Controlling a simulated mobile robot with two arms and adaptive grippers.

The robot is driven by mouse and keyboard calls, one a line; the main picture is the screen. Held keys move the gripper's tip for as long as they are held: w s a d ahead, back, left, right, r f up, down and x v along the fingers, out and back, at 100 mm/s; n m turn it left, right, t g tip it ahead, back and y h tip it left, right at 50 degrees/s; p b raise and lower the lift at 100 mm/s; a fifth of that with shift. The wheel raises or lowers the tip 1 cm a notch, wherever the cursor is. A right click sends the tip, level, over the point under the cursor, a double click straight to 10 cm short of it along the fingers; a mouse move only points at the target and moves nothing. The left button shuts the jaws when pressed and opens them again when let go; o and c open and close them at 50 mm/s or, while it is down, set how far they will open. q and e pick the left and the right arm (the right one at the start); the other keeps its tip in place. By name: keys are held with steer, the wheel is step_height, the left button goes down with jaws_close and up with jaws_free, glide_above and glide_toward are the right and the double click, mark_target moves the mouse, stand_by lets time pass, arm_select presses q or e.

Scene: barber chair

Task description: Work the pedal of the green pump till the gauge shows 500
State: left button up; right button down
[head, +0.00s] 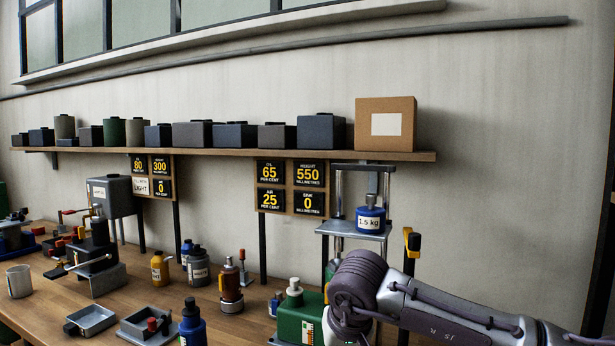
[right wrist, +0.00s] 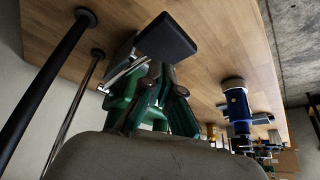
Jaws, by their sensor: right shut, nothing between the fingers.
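The green pump (head: 297,322) stands on the bench at the bottom middle of the head view, partly covered by my right arm. Green parts of it also show behind the fingers in the right wrist view (right wrist: 118,108). A dark flat pad (right wrist: 166,37), which looks like the pedal, lies just beyond the fingertips; I cannot tell whether they touch it. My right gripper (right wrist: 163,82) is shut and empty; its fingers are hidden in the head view. The gauge board (head: 291,188) reads height 550, oil 65, air 25 and 0 on its last display. My left gripper is out of view.
A lift platform (head: 352,229) carries a blue 1.5 kg weight (head: 370,219) beside my right arm. Bottles, a blue bottle (head: 192,325) and metal trays (head: 91,320) stand left of the pump. A second board (head: 151,177) reads height 300.

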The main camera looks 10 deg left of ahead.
steer(key=shift+f, duration=0.15)
stand_by(0.3)
steer(key=shift+f+b, duration=1.1)
steer(key=shift+f, duration=0.2)
